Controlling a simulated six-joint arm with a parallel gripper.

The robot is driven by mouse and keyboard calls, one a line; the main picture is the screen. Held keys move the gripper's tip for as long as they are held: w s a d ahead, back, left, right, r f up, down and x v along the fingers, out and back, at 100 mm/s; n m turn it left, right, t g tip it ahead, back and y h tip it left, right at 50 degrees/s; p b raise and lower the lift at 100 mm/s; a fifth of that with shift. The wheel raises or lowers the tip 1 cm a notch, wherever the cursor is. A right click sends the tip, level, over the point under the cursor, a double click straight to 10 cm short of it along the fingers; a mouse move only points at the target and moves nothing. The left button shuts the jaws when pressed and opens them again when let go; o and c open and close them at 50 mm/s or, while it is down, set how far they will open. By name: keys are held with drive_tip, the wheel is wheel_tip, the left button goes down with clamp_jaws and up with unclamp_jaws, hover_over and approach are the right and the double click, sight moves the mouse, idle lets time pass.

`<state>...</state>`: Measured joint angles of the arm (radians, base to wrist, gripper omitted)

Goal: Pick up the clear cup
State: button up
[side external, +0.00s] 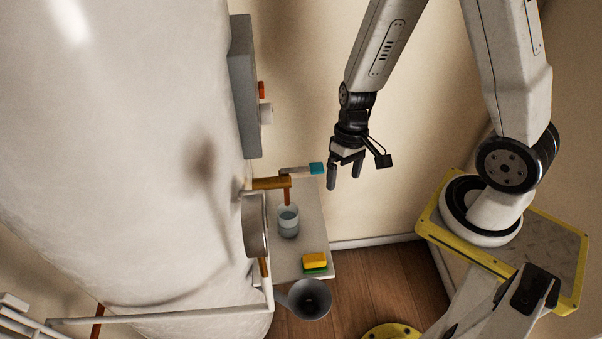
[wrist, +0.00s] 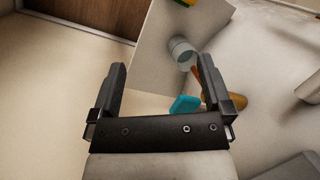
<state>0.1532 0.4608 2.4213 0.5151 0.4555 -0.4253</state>
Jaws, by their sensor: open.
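The clear cup (side external: 288,221) stands on a pale shelf (side external: 311,217), below a brass tap-like fitting, in the side external view. In the wrist view the clear cup (wrist: 182,52) shows beyond the right fingertip, whose finger lies close to it in the picture. My gripper (side external: 344,183) is open and empty, with its fingers pointing down. It hangs above and to the right of the cup, clear of it.
A fitting with a blue handle (side external: 316,168) sticks out above the shelf, between my gripper and the cup. A yellow and green sponge (side external: 314,262) lies at the shelf's front. A grey funnel-like container (side external: 309,299) is below. A large white tank (side external: 120,150) fills the left.

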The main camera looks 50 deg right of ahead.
wheel_tip(320, 180, down, 8)
drive_tip(key=s+a+m+g+y, duration=0.1)
drive_tip(key=s+m+y, duration=0.1)
drive_tip(key=m+y, duration=0.1)
drive_tip(key=m+t+y, duration=0.5)
drive_tip(key=m+t, duration=0.1)
drive_tip(key=m, duration=0.7)
approach(289, 223)
drive_tip(key=s+a+f, duration=0.1)
drive_tip(key=s+f, duration=0.1)
drive_tip(key=f, duration=0.1)
drive_tip(key=s+a+f, duration=0.1)
drive_tip(key=s, duration=0.1)
drive_tip(key=shift+a+f, duration=0.2)
drive_tip(key=shift+a, duration=0.1)
drive_tip(key=w+m+t, duration=0.1)
drive_tip(key=m, duration=0.1)
drive_tip(key=w+d+f+m+t, duration=0.1)
drive_tip(key=m+t, duration=0.1)
drive_tip(key=m, duration=0.1)
drive_tip(key=w+d+f+m+t, duration=0.1)
drive_tip(key=w+m+t, duration=0.1)
drive_tip(key=shift+w+d+f+m+h, duration=0.1)
drive_tip(key=shift+d+f+m+h, duration=0.1)
drive_tip(key=shift+m+h, duration=0.15)
drive_tip(key=shift+w, duration=0.1)
drive_tip(key=shift+x, duration=1.25)
drive_tip(key=shift+a, duration=0.1)
drive_tip(key=shift+x, duration=2.55)
